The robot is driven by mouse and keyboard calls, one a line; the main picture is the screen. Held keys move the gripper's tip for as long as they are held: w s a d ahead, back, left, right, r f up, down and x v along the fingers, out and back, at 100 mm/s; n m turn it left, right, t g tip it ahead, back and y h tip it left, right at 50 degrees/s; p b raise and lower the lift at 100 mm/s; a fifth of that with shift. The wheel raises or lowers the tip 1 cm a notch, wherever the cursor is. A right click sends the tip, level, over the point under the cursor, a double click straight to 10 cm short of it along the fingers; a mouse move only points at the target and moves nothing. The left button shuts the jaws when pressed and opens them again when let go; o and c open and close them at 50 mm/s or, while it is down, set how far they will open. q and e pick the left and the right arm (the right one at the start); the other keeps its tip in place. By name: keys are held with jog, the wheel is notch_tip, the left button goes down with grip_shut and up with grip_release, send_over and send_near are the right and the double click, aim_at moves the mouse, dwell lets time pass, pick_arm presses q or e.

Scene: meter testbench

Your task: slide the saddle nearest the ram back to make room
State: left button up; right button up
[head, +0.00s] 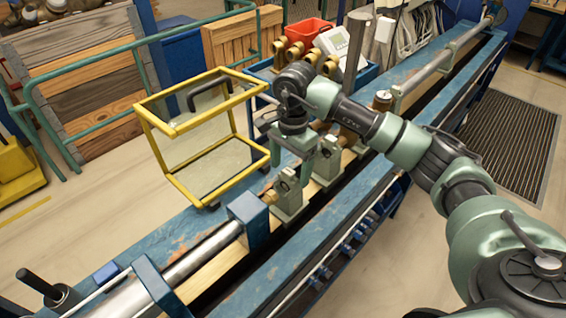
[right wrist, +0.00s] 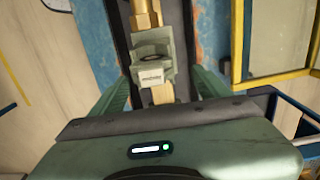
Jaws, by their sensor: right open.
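The grey-green saddle nearest the ram (head: 288,195) stands upright on the bench rail, next to the brass nose of the silver ram (head: 205,257). It also shows in the right wrist view (right wrist: 152,72) with a small pale label, and a brass piece (right wrist: 147,14) lies beyond it. A second saddle (head: 326,163) stands farther up the rail, partly hidden by my gripper. My right gripper (head: 306,170) points down over the rail by the nearest saddle. In the wrist view its open fingers lie to either side of that saddle; contact cannot be told. My left gripper is out of view.
A yellow-framed clear guard (head: 172,129) stands on the bench's left side, close to my right gripper. Blue ram brackets (head: 250,218) rise from the bench. A blue tray with brass fittings, a red bin (head: 308,32) and a white meter box (head: 332,42) sit behind.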

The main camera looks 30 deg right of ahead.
jog(key=shift+w+d+f, duration=0.1)
jog(key=shift+w+d, duration=0.1)
jog(key=shift+d, duration=0.2)
jog(key=shift+s, duration=0.15)
jog(key=shift+s+r, duration=0.4)
jog(key=shift+s, duration=0.1)
jog(key=shift+w+f, duration=0.1)
jog(key=shift+f, duration=0.2)
notch_tip(320, 180, down, 7)
jog(key=p, duration=0.2)
jog(key=shift+a+r+p, duration=0.1)
jog(key=shift+r+p, duration=0.1)
jog(key=shift+p, duration=0.1)
jog(key=shift+w+f, duration=0.15)
jog(key=shift+f, duration=0.3)
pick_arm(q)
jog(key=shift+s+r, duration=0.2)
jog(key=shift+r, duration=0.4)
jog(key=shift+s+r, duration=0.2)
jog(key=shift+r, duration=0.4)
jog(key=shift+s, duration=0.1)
pick_arm(e)
jog(key=shift+c, duration=0.4)
grip_shut()
